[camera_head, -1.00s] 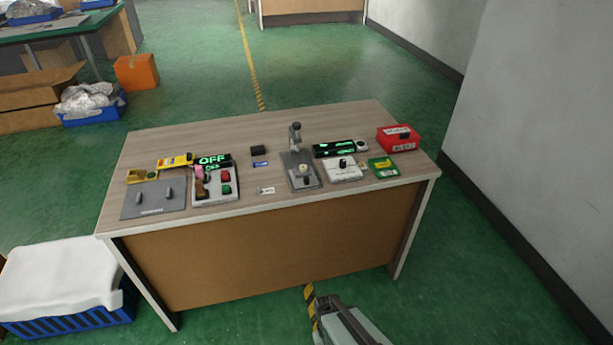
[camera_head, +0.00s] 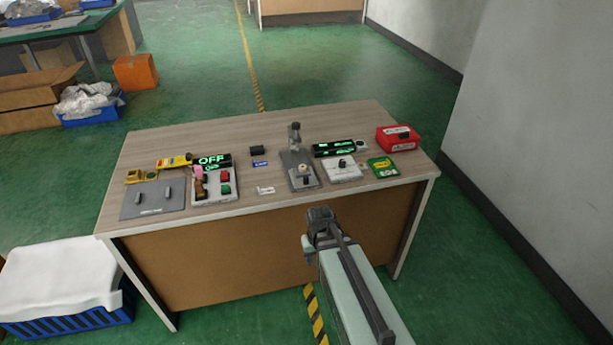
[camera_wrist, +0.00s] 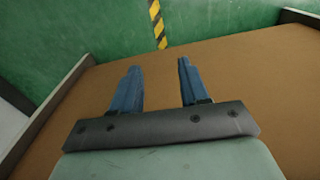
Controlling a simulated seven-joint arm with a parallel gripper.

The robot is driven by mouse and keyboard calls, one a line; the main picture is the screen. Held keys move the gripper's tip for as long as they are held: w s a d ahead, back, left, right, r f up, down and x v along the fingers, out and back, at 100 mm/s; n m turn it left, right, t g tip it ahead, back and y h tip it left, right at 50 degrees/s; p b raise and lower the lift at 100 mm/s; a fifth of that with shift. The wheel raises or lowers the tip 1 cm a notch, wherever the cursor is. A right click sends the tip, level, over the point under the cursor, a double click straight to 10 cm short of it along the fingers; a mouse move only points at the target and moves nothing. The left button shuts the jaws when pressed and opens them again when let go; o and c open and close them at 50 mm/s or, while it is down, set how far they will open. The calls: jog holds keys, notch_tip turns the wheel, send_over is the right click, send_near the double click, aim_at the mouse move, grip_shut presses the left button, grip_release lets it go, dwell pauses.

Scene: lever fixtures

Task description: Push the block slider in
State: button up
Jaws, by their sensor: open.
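Several small fixtures stand on the wooden table; I cannot tell for sure which one is the block slider. A grey plate (camera_head: 152,208) with two small upright pieces lies at the left. A grey fixture (camera_head: 301,172) with an upright post and a pale knob stands near the middle. My gripper (camera_head: 308,254) is in front of the table's front edge, apart from all the fixtures. In the wrist view its two blue fingers (camera_wrist: 157,78) are spread with nothing between them, and the brown front panel is behind them.
Dark displays with green text are behind. Bare tabletop lies between the fixtures.

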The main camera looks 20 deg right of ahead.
jog(key=w+d+r+t, duration=0.1)
jog(key=w+r, duration=0.4)
jog(key=r, duration=0.2)
jog(key=w+r+t, duration=0.2)
jog(key=w+r, duration=0.2)
jog(key=r, duration=0.4)
notch_tip(320, 180, up, 17)
jog(key=t, duration=0.2)
send_over(306, 177)
jog(key=s, duration=0.5)
jog(key=shift+n+g, duration=0.3)
jog(key=shift+g, duration=0.1)
jog(key=x, duration=0.9)
jog(key=s+x, duration=0.1)
jog(key=x, duration=0.4)
jog(key=shift+f, duration=0.25)
grip_shut()
